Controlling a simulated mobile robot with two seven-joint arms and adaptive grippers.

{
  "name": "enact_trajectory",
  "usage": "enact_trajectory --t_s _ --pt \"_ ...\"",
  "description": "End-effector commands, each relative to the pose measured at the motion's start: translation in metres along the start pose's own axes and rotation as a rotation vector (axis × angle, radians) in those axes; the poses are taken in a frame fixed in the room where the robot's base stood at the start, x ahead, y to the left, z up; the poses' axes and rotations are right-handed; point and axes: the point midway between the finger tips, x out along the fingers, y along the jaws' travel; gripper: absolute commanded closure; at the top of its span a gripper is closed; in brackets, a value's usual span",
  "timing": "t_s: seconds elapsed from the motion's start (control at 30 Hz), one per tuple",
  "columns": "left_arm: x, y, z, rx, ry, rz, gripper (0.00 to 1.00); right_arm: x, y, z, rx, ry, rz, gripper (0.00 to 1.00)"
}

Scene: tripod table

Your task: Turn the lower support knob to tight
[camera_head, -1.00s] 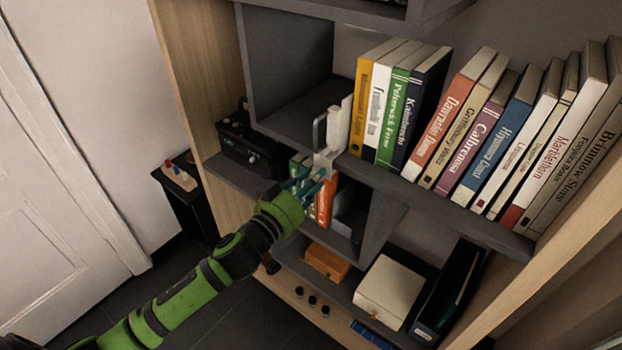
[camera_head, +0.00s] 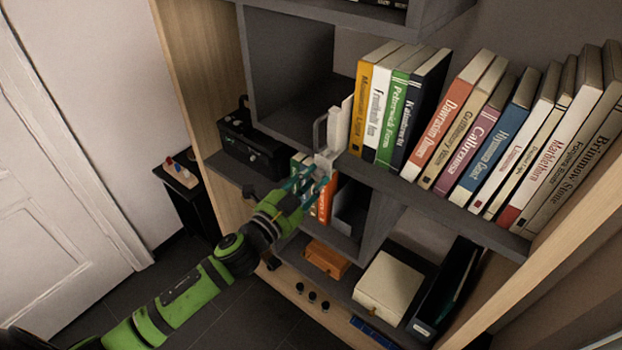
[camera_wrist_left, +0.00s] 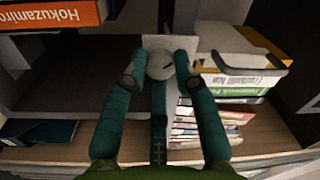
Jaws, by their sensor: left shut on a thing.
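A pale support (camera_head: 325,155) with a grey loop handle is at the shelf edge beside the yellow book. In the left wrist view, its round grey knob (camera_wrist_left: 159,66) has a short dark mark, pointing toward the lower right, and sits against a pale plate (camera_wrist_left: 183,43). My left gripper (camera_head: 316,176) reaches up to the support from below left. In the left wrist view, its two teal fingers (camera_wrist_left: 160,60) stand on either side of the knob, shut on it. In the head view the knob is mostly hidden by the fingers. My right gripper is not in view.
A row of books (camera_head: 470,130) stands on the shelf to the right. An orange book (camera_head: 325,200) stands in the cubby close behind my fingers. A black device (camera_head: 250,150) sits on the shelf at left. The floor (camera_head: 215,310) beside my arm is clear.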

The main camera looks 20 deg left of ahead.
Motion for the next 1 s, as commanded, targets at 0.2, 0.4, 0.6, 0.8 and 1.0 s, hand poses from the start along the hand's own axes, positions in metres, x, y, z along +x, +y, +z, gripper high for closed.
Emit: enact_trajectory --t_s 0.2,0.4,0.6,0.8,1.0 --pt "0.0014 -0.0047 -0.0050 0.208 0.023 -0.007 1.00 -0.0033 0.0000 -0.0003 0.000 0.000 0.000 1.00" --pt "0.0014 -0.0041 -0.0049 0.386 0.032 -0.006 1.00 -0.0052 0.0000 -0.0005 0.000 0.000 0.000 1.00" --pt "0.0012 -0.0031 -0.0046 0.532 0.039 -0.004 1.00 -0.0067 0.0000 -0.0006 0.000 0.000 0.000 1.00" --pt "0.0010 -0.0022 -0.0044 0.631 0.043 -0.003 1.00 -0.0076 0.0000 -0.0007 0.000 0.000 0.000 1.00" --pt "0.0009 -0.0014 -0.0042 0.684 0.046 -0.001 1.00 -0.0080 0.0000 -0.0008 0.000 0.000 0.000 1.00"
